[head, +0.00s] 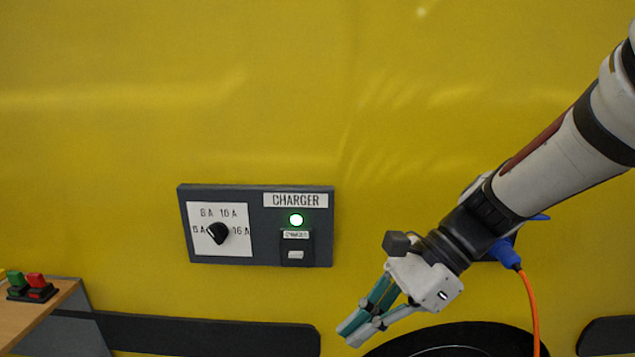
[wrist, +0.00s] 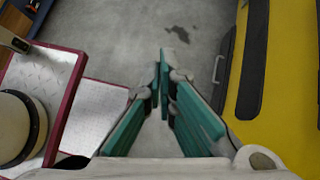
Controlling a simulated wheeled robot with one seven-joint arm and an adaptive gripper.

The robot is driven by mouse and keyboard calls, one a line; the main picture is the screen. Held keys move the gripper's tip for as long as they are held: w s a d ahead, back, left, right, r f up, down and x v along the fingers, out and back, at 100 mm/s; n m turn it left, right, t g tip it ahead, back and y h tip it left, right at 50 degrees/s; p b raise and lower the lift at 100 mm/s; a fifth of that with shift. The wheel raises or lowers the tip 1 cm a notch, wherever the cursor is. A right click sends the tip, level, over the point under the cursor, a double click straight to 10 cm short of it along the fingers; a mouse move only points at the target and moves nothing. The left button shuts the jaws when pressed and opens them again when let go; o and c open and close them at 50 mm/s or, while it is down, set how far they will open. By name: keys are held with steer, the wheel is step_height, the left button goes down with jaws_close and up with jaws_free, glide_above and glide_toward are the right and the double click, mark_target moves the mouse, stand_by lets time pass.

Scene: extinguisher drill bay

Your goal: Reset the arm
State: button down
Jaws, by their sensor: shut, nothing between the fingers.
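My gripper (head: 355,332) hangs in front of the yellow panel, below and to the right of the charger box (head: 257,252). Its teal fingers are shut together and empty, pointing down and to the left; in the wrist view the fingertips (wrist: 162,62) meet above the grey floor. The charger box has a black dial (head: 217,233) on a white plate marked in amps, a lit green lamp (head: 296,219) and a small switch (head: 295,254) below it. My gripper touches none of these.
A blue plug (head: 507,254) with an orange cable (head: 533,310) is partly behind my arm. A wooden table (head: 45,312) at the left carries red and green buttons (head: 35,281). A black strip (head: 200,336) runs low along the yellow panel.

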steer(key=s+d+r+n+t+h, duration=0.2)
steer(key=s+d+n+t+h, duration=0.1)
steer(key=s+d+n, duration=0.3)
steer(key=s+d+r+n+t+h+p, duration=0.1)
steer(key=s+d+r+n+t+h, duration=0.2)
steer(key=n, duration=0.6)
steer(key=s+d+h, duration=0.2)
steer(key=s+d, duration=0.1)
steer(key=d, duration=0.1)
steer(key=shift+s+d+r+h, duration=0.15)
steer(key=shift+s+r+h, duration=0.15)
steer(key=shift+h, duration=0.1)
